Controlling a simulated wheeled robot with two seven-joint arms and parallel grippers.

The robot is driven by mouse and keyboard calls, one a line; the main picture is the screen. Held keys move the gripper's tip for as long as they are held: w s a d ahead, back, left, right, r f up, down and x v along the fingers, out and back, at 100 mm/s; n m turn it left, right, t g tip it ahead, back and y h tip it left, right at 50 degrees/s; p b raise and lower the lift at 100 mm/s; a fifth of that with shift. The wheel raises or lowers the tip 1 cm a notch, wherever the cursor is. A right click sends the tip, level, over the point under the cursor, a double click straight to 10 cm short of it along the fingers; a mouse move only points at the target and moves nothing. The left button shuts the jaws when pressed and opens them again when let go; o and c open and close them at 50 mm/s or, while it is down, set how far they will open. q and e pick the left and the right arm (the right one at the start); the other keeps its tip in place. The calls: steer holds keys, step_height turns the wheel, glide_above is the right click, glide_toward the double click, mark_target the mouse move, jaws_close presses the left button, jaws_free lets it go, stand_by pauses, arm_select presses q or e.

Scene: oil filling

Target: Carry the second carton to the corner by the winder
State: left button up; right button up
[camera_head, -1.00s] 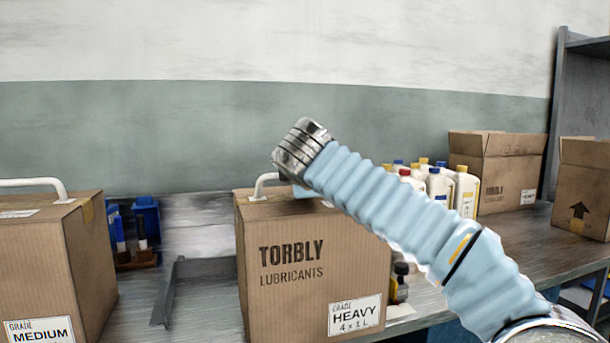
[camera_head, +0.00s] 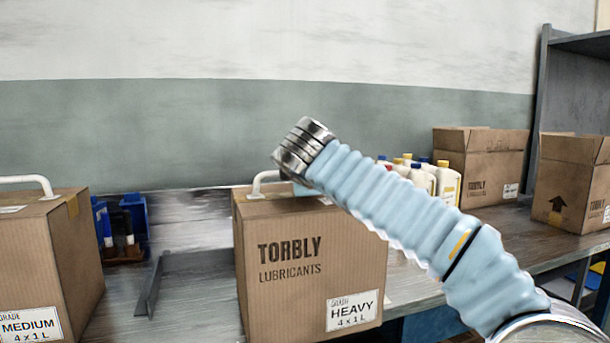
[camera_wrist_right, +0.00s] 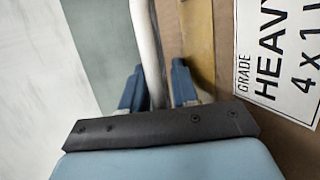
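The brown TORBLY carton labelled HEAVY (camera_head: 285,280) hangs upright in front of the bench in the head view. Its white handle (camera_head: 262,180) arches over the top. My right gripper (camera_wrist_right: 158,88) is shut on this handle, one blue finger on each side of it in the right wrist view. The HEAVY label (camera_wrist_right: 282,55) shows beside the fingers there. In the head view my right arm comes in from the right and mostly hides the gripper. My left gripper is in neither view. No winder is recognisable.
A second closed carton labelled MEDIUM (camera_head: 50,260) stands at the left. On the bench (camera_head: 195,290) are blue holders (camera_head: 133,215), several bottles (camera_head: 446,185) and an open carton (camera_head: 480,165). Another carton (camera_head: 572,185) stands at the right beside a grey shelf (camera_head: 565,85).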

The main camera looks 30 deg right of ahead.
steer(key=shift+o, duration=0.9)
steer(key=shift+f, duration=0.1)
steer(key=shift+a, duration=0.1)
steer(key=shift+s+a, duration=0.1)
steer(key=shift+s, duration=0.05)
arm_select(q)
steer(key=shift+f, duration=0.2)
arm_select(e)
steer(key=v, duration=1.3)
steer(key=shift+s+r, duration=0.15)
steer(key=shift+r, duration=0.15)
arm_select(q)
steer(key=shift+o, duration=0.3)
arm_select(e)
steer(key=shift+c, duration=0.4)
